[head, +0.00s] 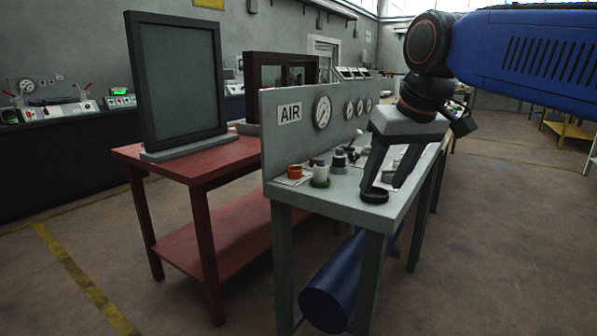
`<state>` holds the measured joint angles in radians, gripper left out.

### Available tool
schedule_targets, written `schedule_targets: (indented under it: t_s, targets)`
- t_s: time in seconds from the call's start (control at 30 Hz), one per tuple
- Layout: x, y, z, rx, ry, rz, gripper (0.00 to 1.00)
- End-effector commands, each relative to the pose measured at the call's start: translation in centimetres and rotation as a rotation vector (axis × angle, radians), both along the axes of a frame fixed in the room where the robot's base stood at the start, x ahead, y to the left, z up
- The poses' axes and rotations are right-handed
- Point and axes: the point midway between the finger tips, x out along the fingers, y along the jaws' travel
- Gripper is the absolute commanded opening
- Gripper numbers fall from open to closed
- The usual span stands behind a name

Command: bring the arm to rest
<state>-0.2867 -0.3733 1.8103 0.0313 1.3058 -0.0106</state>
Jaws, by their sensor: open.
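My gripper (389,166) hangs from my blue arm (525,55) at the right of the head view. It points down over the near right part of the grey bench (335,203). Its two fingers are spread apart with nothing seen between them. A dark round part (374,195) lies on the bench top just below the left finger's tip. I cannot tell whether the finger touches it.
A grey panel (283,145) with gauges rises along the bench's left side. A red table (205,172) bears a dark upright frame (180,80). A blue cylinder (330,295) lies under the bench.

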Motion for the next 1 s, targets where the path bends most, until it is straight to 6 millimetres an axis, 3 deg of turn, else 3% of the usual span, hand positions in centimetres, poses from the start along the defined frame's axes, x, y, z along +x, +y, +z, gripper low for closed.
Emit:
schedule_targets:
  t_s: [0.3,0.6,0.8,1.0]
  targets:
    - [-7.6,-7.1,-11.5,-0.010,-0.009,-0.145,0.49]
    - [-14.7,-11.3,-22.9,-0.023,-0.016,-0.264,0.49]
    - [-16.8,-12.2,-26.3,-0.026,-0.020,-0.296,0.49]
    - [-16.9,-12.3,-26.6,-0.026,-0.020,-0.299,0.49]
